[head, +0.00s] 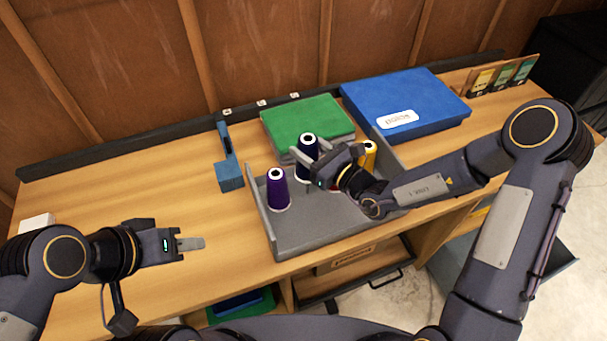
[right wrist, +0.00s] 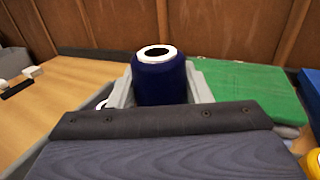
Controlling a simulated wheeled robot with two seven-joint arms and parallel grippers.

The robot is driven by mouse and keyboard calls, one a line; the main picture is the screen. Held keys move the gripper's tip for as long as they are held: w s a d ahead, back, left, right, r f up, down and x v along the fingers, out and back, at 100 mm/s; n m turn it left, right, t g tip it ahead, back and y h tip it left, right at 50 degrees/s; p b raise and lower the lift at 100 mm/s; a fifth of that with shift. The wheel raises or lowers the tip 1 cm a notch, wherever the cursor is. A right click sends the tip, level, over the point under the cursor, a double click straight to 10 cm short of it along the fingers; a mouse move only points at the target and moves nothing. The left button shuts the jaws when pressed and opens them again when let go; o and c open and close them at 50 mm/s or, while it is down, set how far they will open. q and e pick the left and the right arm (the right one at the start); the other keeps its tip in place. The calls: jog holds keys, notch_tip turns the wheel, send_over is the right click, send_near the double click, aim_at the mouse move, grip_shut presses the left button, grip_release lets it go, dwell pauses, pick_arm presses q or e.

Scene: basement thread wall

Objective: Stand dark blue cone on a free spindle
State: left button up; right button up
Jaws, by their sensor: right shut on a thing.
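The dark blue cone (head: 307,153) stands upright between the fingers of my right gripper (head: 312,153), over the grey tray (head: 310,232). In the right wrist view the dark blue cone (right wrist: 160,80) sits between the two pale fingers, its white top ring showing. A purple cone (head: 278,190) stands upright in the tray's left part. A yellow cone (head: 369,155) is partly hidden behind my right gripper. My left gripper (head: 190,244) is over the bench at left, its fingers seen edge-on and empty.
A green cloth stack (head: 305,123) lies behind the tray and a blue box (head: 405,98) at the back right. A blue stand (head: 229,172) is left of the tray. Cards (head: 503,75) lean at the far right. The bench's left is mostly clear.

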notch_tip(320, 180, down, 3)
jog(key=shift+s+f, duration=0.1)
jog(key=shift+s, duration=0.05)
jog(key=shift+f, duration=2.55)
jog(key=o, duration=0.6)
jog(key=shift+f, duration=0.2)
jog(key=o, duration=0.5)
jog(key=shift+c, duration=0.2)
jog(key=shift+r, duration=0.1)
